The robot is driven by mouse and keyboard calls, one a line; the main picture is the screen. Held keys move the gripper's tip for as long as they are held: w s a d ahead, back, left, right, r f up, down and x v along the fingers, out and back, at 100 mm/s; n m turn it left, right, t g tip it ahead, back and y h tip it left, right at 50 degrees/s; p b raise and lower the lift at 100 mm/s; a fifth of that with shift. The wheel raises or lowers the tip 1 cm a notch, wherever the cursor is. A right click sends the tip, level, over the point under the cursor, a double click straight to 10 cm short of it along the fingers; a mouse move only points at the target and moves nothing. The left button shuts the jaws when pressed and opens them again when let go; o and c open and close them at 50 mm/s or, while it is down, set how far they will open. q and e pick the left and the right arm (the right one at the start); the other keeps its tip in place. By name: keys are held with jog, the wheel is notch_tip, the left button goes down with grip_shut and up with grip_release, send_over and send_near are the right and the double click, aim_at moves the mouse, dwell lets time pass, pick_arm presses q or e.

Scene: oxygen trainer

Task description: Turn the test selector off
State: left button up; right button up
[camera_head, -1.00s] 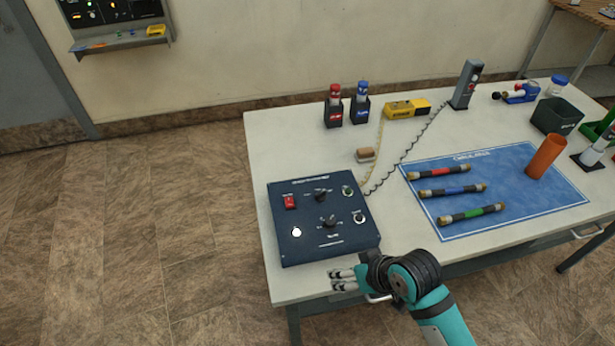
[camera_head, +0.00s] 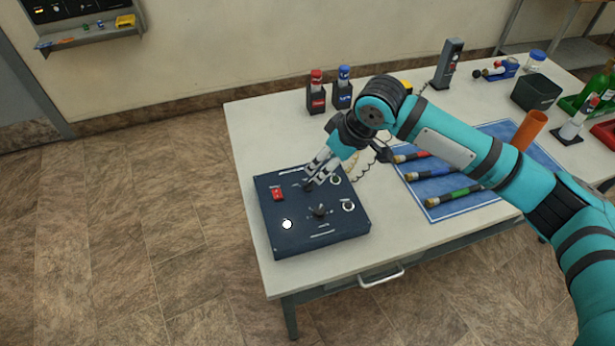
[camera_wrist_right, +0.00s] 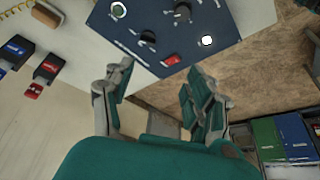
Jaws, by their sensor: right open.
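The dark blue control panel (camera_head: 335,235) lies on the near left part of the table. Its far row holds a red rocker switch (camera_head: 278,194), a black knob (camera_head: 307,187) and a round socket. Its near row holds a lit white lamp (camera_head: 287,224), a second black knob (camera_head: 320,211) and another socket. The lettering is too small to read, so I cannot tell which knob is the test selector. My right gripper (camera_head: 313,178) is open above the far-row knob, which also shows beyond the fingertips in the right wrist view (camera_wrist_right: 147,38). My left gripper is out of view.
A red (camera_head: 317,97) and a blue bottle (camera_head: 343,92) stand in black holders behind the panel. The table's front edge has a handle (camera_head: 382,277).

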notch_tip(320, 180, up, 2)
jog(key=w+d, duration=0.1)
jog(key=w, duration=0.1)
jog(key=p, duration=0.2)
send_near(310, 182)
jog(key=shift+h, duration=0.3)
jog(key=x, duration=0.8)
jog(key=shift+a+f, duration=0.25)
jog(key=shift+a, duration=0.15)
jog(key=c, duration=1.1)
